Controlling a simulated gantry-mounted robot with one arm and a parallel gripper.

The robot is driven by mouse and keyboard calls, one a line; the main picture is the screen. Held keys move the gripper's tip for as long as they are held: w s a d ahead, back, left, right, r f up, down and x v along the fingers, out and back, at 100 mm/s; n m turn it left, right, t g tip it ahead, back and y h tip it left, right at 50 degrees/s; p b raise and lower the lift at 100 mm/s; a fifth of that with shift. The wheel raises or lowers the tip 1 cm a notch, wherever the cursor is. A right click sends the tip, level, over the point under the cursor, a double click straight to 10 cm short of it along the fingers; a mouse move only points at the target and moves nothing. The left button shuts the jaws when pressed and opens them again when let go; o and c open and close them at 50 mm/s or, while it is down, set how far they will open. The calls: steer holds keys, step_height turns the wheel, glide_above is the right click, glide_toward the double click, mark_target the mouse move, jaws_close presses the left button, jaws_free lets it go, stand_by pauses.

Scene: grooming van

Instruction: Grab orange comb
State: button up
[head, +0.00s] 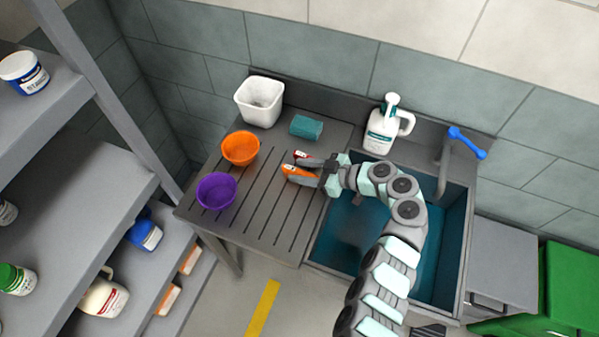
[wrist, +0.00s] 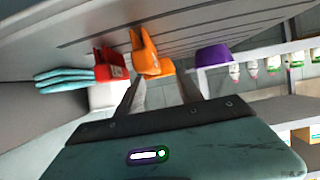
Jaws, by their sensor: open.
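My gripper (head: 297,170) is low over the ribbed drainboard, left of the sink, with its jaws apart. An orange item (head: 287,169), which I take for the comb, lies at its fingertips, partly hidden by a finger. In the wrist view, the orange item (wrist: 147,50) appears ahead of the grey fingers, nearly in line with the gap between them. I cannot tell if a finger touches it. A red item (head: 303,155) with a pale patch is close beside it; it also shows in the wrist view (wrist: 110,66).
An orange bowl (head: 240,148) and a purple bowl (head: 216,191) stand left on the drainboard (head: 262,215). A white bin (head: 259,101) and teal block (head: 306,127) are behind. A white jug (head: 388,125) and blue-handled tap (head: 467,142) stand by the sink (head: 345,235).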

mark_target(289, 167)
steer(key=shift+w+p+x, duration=0.15)
steer(key=shift+x, duration=1.2)
steer(key=shift+w+p+x, duration=0.15)
steer(key=shift+w+x, duration=0.05)
steer(key=shift+x, duration=1.1)
steer(key=shift+d, duration=0.15)
steer(key=shift+c, duration=0.2)
jaws_close()
